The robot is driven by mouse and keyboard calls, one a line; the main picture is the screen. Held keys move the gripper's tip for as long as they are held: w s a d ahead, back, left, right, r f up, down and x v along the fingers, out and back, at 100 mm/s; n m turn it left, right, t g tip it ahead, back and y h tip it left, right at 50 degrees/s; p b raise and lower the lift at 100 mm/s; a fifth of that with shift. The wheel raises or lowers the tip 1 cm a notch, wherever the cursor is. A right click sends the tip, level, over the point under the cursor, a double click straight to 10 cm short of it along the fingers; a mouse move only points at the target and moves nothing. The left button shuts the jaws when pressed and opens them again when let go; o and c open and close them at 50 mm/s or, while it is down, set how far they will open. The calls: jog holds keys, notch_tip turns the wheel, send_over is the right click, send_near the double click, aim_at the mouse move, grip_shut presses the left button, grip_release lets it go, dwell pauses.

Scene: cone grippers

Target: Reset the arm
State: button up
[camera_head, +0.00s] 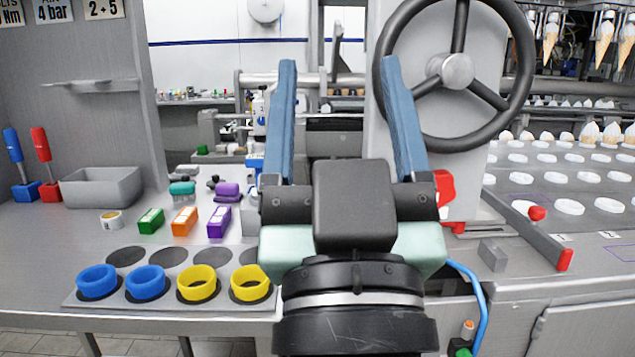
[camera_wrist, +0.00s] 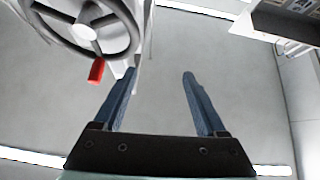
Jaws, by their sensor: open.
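My gripper (camera_head: 340,80) stands upright in the middle of the head view, its two blue fingers wide apart with nothing between them. In the wrist view my gripper (camera_wrist: 158,77) is also open and empty, and faces a plain grey surface. My arm below it hides part of the bench and the machine behind. A dark handwheel (camera_head: 451,68) with a grey hub appears close to the right finger in the head view. The same handwheel (camera_wrist: 85,30) is at the upper left of the wrist view, with a red part just below it.
Blue rings (camera_head: 97,282) and yellow rings (camera_head: 199,284) sit on a grey plate (camera_head: 75,299) at the front left. Green, orange and purple blocks stand behind it, with a grey bin (camera_head: 103,187) farther left. A conveyor with white discs (camera_head: 570,207) lies right.

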jog(key=s+r+t+p, duration=0.1)
jog(key=r+p, duration=1.3)
jog(key=r, duration=0.3)
jog(key=s+a+r+p, duration=0.1)
jog(key=s+r+p, duration=0.1)
jog(key=r+p, duration=1.3)
jog(key=shift+s+a+r+m+t, duration=0.3)
jog(key=shift+r+t, duration=0.1)
jog(key=shift+r, duration=0.5)
